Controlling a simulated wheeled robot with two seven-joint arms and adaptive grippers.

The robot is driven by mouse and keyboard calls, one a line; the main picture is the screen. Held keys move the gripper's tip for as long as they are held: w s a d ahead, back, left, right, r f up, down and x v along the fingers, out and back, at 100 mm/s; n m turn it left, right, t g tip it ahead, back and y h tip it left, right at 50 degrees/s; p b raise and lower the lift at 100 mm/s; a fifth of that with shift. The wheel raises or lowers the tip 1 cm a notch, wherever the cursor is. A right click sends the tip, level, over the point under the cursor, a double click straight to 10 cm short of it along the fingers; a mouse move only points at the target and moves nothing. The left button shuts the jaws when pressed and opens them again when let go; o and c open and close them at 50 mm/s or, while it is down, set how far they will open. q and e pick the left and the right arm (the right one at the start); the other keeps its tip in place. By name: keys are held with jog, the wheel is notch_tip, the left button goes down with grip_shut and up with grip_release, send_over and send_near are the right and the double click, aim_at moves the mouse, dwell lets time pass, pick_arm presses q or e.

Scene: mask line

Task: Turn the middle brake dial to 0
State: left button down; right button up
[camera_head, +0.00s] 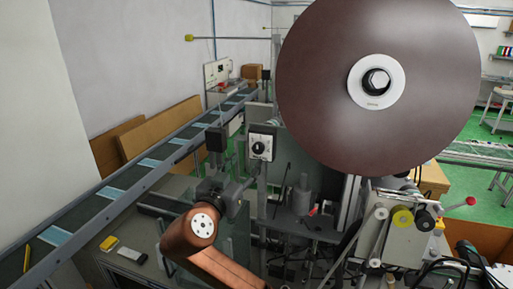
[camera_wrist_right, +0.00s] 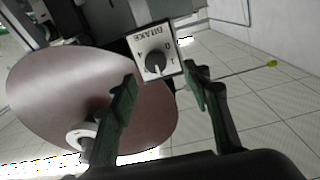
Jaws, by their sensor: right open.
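The brake dial (camera_head: 258,148) is a black round knob on a pale square plate, mounted on a dark box beside the conveyor. In the right wrist view the dial (camera_wrist_right: 155,62) appears upside down, with the word BRAKE at the plate's top edge and a 0 just under it. A pale mark on the knob points down, away from the 0. My right gripper (camera_wrist_right: 158,92) is open, its two dark fingers to either side of the dial in that view, with no contact visible. In the head view the right gripper (camera_head: 234,165) is just lower left of the dial. My left gripper is not visible.
A large brown roll (camera_head: 330,75) hangs right of the dial. A conveyor (camera_head: 130,190) with blue pieces runs along the left. Rollers and machine parts (camera_head: 400,215) crowd the lower right. A yellow item (camera_head: 109,243) lies on the grey cabinet.

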aim_at(257, 150)
jog(key=p+x, duration=0.1)
jog(key=x, duration=0.1)
jog(key=d+x, duration=0.1)
jog(key=x, duration=0.2)
jog(key=shift+r+p, duration=0.15)
jog(key=shift+p, duration=0.2)
jog(key=shift+p+x, duration=0.3)
jog(key=shift+x, duration=0.95)
jog(key=shift+s+a, duration=0.1)
jog(key=c, duration=0.4)
jog(key=shift+c, duration=0.8)
jog(key=c, duration=0.3)
jog(key=shift+c, duration=1.4)
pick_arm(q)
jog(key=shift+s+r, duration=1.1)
